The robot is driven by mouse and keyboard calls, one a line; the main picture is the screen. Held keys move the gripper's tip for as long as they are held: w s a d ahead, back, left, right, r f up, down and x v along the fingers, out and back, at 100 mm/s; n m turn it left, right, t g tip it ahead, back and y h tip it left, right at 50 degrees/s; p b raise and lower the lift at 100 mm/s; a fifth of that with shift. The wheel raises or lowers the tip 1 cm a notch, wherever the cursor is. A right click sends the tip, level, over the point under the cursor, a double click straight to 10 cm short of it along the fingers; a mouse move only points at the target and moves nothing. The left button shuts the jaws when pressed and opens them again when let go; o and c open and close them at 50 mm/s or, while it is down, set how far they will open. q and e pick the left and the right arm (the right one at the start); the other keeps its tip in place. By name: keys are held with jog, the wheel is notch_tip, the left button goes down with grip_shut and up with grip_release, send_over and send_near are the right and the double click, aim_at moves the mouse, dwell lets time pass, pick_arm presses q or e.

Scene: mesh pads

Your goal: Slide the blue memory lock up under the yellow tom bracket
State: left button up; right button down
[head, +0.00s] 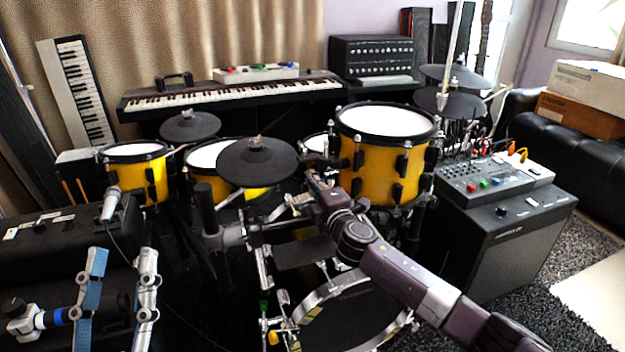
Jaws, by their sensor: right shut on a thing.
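My right arm reaches in from the lower right. Its gripper (314,182) is at the middle of the kit, just left of the large yellow tom (372,165). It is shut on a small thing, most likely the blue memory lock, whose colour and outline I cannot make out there. The yellow tom bracket is not clearly distinguishable; the arm and hardware crowd that spot. I cannot tell whether the held thing touches the bracket.
A black cymbal pad (257,160) hangs close left of my right gripper. A black rack bar (280,227) runs just below it. Smaller yellow drums (135,172) stand to the left. A mixer (490,180) sits on a black amplifier (520,235) at right.

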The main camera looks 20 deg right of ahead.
jog(key=shift+r, duration=0.15)
jog(key=c, duration=2)
grip_release()
jog(key=shift+c, duration=0.2)
jog(key=s, duration=1.2)
jog(key=shift+d, duration=0.25)
